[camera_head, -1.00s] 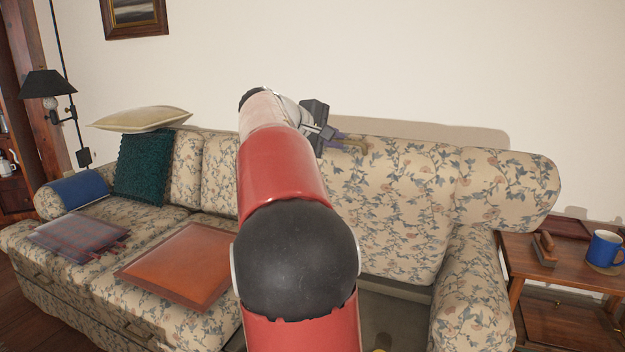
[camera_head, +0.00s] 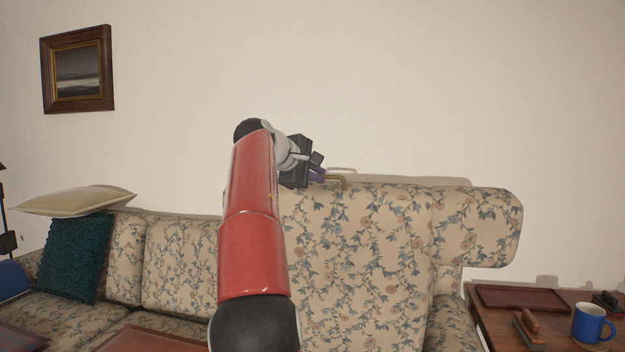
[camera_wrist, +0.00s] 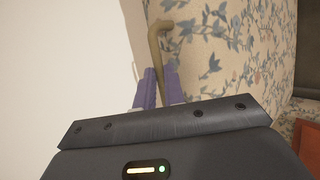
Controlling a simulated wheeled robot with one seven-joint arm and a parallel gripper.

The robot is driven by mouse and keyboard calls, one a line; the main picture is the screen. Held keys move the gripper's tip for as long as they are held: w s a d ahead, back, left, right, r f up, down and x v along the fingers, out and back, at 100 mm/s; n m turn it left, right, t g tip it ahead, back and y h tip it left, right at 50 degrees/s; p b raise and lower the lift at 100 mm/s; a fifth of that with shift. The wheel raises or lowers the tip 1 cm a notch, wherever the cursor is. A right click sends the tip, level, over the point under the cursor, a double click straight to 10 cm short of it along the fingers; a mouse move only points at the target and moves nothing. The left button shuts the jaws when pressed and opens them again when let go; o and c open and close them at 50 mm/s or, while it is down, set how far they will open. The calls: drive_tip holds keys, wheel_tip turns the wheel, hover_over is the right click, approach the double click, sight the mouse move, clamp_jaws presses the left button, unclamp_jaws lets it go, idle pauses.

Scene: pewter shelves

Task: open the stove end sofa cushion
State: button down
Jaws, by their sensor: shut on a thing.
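The floral sofa cushion (camera_head: 365,250) at the right end of the sofa stands up, its printed face toward me. A brass handle (camera_head: 338,181) sits at its top edge, and the wrist view shows the handle (camera_wrist: 159,42) curving up along the cushion's edge (camera_wrist: 215,60). My gripper (camera_head: 318,172) is at that top edge, with its purple fingers shut on the handle. In the wrist view the fingers (camera_wrist: 160,85) close around the handle's lower part. My red arm hides the cushion's left side in the head view.
The sofa's right arm and bolster (camera_head: 490,225) stand beside the cushion. A side table (camera_head: 490,325) on the right holds a blue mug (camera_head: 592,322) and a tray (camera_head: 530,298). A green pillow (camera_head: 75,255) and a cream pillow (camera_head: 75,200) are at left. The wall is close behind.

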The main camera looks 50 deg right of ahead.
drive_tip(key=shift+r, duration=0.25)
drive_tip(key=c, duration=1.7)
unclamp_jaws()
drive_tip(key=shift+c, duration=0.2)
drive_tip(key=shift+o, duration=1.3)
drive_tip(key=shift+f, duration=0.1)
drive_tip(key=shift+a, duration=0.1)
drive_tip(key=v, duration=0.7)
drive_tip(key=shift+a, duration=0.3)
